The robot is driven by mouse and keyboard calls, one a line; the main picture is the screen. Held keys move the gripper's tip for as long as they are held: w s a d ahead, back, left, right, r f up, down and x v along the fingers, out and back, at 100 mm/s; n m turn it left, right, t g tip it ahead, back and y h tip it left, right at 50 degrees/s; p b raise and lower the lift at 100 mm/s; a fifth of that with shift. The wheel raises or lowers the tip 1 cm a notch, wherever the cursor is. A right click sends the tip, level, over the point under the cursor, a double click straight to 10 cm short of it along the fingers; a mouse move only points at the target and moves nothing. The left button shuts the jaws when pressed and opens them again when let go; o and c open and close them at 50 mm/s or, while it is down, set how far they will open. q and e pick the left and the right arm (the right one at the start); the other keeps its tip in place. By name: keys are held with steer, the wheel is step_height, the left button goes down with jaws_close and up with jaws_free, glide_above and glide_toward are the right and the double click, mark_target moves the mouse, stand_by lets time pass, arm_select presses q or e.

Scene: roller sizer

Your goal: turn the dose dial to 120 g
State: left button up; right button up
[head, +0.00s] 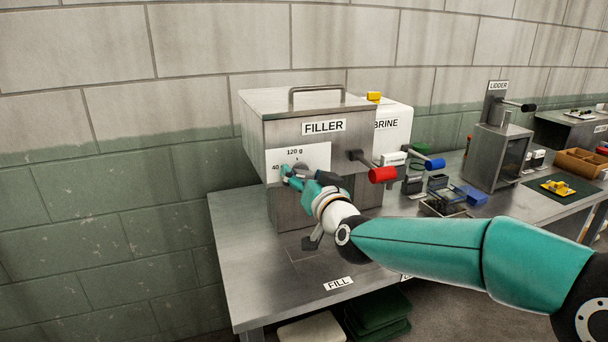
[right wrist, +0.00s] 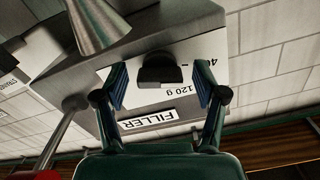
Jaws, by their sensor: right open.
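The filler (head: 355,135) is a grey metal box with a handle on top and a FILLER label. Its white dial plate (head: 318,152) reads "120 g" at the top and "40" at the left, partly covered by my gripper. The dose dial (head: 299,168) is a knob on that plate; in the right wrist view the dark dial (right wrist: 160,68) shows upside down. My right gripper (head: 292,176) is open at the plate, one finger on each side of the dial with gaps visible. I cannot tell where the dial points. My left gripper is not in view.
A red-ended lever (head: 382,174) sticks out of the filler's right side, close to my right arm. The white brine box (head: 398,125), a blue-ended lever (head: 434,164) and the lidder (head: 498,150) stand further right.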

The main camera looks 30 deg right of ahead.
steer(key=shift+a, duration=0.1)
steer(key=c, duration=1.1)
steer(key=shift+f+m+b, duration=0.2)
steer(key=shift+m+b, duration=0.7)
steer(key=shift+b, duration=0.15)
steer(key=shift+c, duration=0.2)
steer(key=m+b, duration=0.5)
steer(key=m, duration=0.1)
steer(key=shift+m, duration=0.4)
steer(key=shift+m+b, duration=0.8)
steer(key=shift+m, duration=1)
steer(key=o, duration=1.1)
steer(key=shift+d, duration=0.2)
steer(key=shift+o, duration=0.2)
steer(key=shift+r, duration=0.1)
